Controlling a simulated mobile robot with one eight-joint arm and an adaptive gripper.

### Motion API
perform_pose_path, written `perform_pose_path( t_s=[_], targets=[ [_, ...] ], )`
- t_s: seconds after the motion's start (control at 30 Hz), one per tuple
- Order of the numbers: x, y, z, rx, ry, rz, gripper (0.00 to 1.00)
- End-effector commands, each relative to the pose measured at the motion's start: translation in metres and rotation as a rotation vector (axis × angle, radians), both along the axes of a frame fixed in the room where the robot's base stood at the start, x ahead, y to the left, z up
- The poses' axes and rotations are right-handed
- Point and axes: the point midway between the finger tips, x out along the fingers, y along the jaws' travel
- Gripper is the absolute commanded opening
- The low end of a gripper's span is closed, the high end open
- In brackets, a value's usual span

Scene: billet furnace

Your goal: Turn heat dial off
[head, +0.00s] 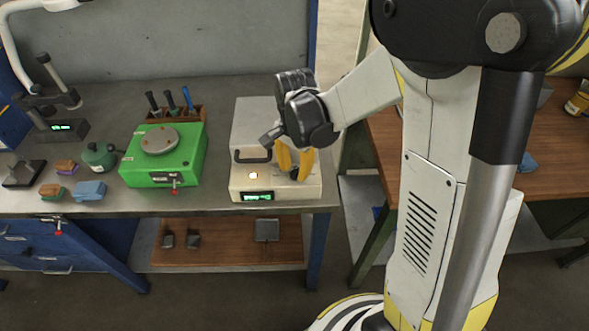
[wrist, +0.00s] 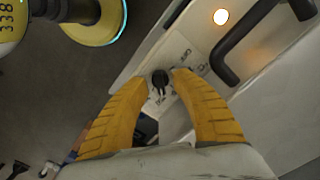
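The furnace is a cream-coloured box (head: 257,112) at the right end of the grey bench, with a dark front handle, a lit round lamp (head: 253,175) and a green display (head: 257,196). My gripper (head: 296,176) is at the right part of its front panel. In the wrist view the black heat dial (wrist: 160,79) sits between the tips of my two yellow fingers (wrist: 158,84). The fingers are apart, with a gap that seems to remain on each side of the dial. Whether they touch it is hard to tell. In the head view the fingers hide most of the dial.
A green hot-plate device (head: 165,176) stands left of the furnace, with a tool rack behind it. Small coloured blocks (head: 90,190) lie farther left. The furnace's black door handle (wrist: 240,40) is close to my right finger in the wrist view. A wooden table stands right, across a gap.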

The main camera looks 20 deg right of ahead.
Motion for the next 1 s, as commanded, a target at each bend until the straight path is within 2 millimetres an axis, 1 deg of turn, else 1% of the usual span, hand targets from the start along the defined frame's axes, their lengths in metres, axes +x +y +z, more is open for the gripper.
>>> perform_pose_path(
  t_s=[0.03, 0.07, 0.1, 0.13, 0.17, 0.47, 0.67, 0.87, 1.0],
  targets=[
    [0.0000, 0.0000, 0.0002, 0.000, 0.000, 0.000, 0.31],
    [0.0000, 0.0000, 0.0002, 0.000, 0.000, 0.000, 0.27],
    [0.0000, 0.0000, 0.0003, 0.000, 0.000, 0.000, 0.14],
    [0.0000, 0.0000, 0.0003, 0.000, 0.000, 0.000, 0.05],
    [0.0000, 0.0000, 0.0003, 0.000, 0.000, 0.000, 0.00],
    [0.0000, 0.0000, 0.0002, 0.000, 0.000, 0.010, 0.00],
    [-0.0001, -0.0001, -0.0001, 0.000, 0.000, 0.072, 0.00],
    [-0.0001, -0.0001, -0.0004, 0.000, 0.000, 0.208, 0.00],
    [-0.0002, -0.0001, -0.0005, 0.000, 0.000, 0.334, 0.00]
  ],
)
